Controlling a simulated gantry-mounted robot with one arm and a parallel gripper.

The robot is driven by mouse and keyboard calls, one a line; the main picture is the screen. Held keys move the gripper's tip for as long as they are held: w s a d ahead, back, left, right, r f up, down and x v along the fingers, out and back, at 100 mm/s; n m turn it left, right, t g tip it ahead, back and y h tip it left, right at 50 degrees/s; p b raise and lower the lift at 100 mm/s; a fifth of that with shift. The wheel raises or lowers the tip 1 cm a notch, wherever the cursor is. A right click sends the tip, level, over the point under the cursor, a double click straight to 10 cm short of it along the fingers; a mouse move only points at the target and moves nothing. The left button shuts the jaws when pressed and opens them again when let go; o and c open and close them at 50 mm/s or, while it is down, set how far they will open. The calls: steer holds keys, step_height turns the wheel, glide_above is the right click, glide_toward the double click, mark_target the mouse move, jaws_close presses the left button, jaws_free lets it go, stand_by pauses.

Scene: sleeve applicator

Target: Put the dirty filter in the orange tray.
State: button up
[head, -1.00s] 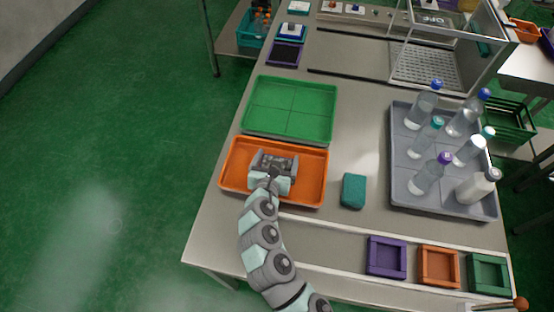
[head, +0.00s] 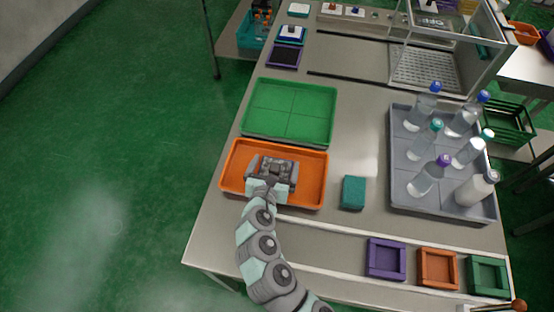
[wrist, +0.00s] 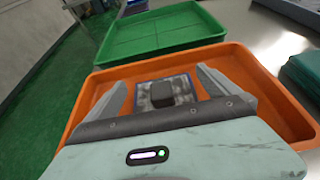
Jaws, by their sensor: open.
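The orange tray (head: 310,178) lies near the front left of the table and holds a square filter. In the wrist view the filter (wrist: 150,99) shows a blue frame, a smudged grey face and a dark block in its middle. It lies flat inside the orange tray (wrist: 236,56). My gripper (head: 273,168) is over the tray. In the wrist view my gripper (wrist: 163,84) is open, with one finger on each side of the filter. I cannot tell whether the fingers touch it. In the head view my gripper hides most of the filter.
A green tray (head: 290,110) stands just behind the orange one. A teal sponge-like block (head: 354,192) lies to its right. A grey tray (head: 398,150) with several bottles stands further right. Small purple (head: 386,258), orange (head: 438,267) and green (head: 488,276) frames line the front edge.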

steer(key=p+v, duration=0.1)
steer(key=v, duration=0.8)
steer(key=shift+s, duration=0.2)
steer(key=shift+r+p, duration=0.15)
steer(key=shift+p, duration=0.15)
